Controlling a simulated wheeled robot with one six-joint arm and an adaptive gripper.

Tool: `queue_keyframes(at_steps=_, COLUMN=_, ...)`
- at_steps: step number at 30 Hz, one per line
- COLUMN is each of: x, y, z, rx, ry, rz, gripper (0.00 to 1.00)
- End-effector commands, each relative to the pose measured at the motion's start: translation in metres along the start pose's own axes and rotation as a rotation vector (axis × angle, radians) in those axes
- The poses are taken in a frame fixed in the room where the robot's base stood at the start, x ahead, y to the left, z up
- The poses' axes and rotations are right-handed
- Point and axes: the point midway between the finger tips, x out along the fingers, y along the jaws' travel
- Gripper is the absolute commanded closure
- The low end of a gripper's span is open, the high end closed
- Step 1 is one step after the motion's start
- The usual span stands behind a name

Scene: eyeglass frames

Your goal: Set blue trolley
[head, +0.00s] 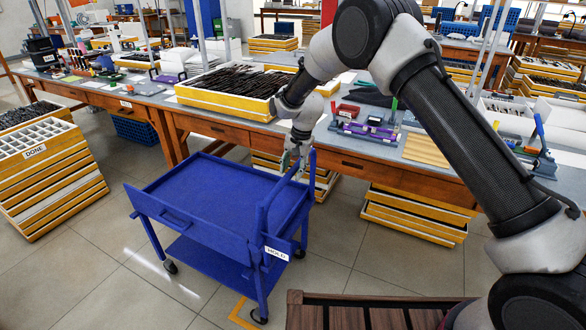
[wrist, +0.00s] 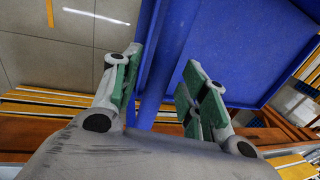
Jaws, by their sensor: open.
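The blue trolley (head: 205,195) stands on the tiled floor in front of the workbench, with an empty top tray, a lower shelf and a white label on its right end. My gripper (head: 297,160) is at the trolley's far right corner, by the raised end bar. In the wrist view, my gripper (wrist: 162,65) is open, with green-padded fingers on both sides of the trolley's blue bar (wrist: 168,48). A gap shows between the bar and the right finger; whether the left finger touches it I cannot tell.
A long wooden workbench (head: 350,160) runs behind the trolley, carrying a yellow tray of dark frames (head: 230,88). A stack of trays marked DONE (head: 50,180) stands at left. Yellow drawers (head: 415,212) sit under the bench. A slatted brown surface (head: 370,312) is near front. Floor at left front is clear.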

Motion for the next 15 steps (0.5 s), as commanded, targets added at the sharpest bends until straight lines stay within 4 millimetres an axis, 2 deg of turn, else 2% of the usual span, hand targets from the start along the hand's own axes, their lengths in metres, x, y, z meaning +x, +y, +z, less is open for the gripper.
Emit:
queue_keyframes(at_steps=5, x=-0.018, y=-0.001, z=-0.001, rx=0.000, ry=0.001, rz=-0.002, gripper=0.56)
queue_keyframes(at_steps=15, x=-0.092, y=-0.001, z=0.000, rx=-0.001, ry=0.002, rz=-0.003, gripper=0.56)
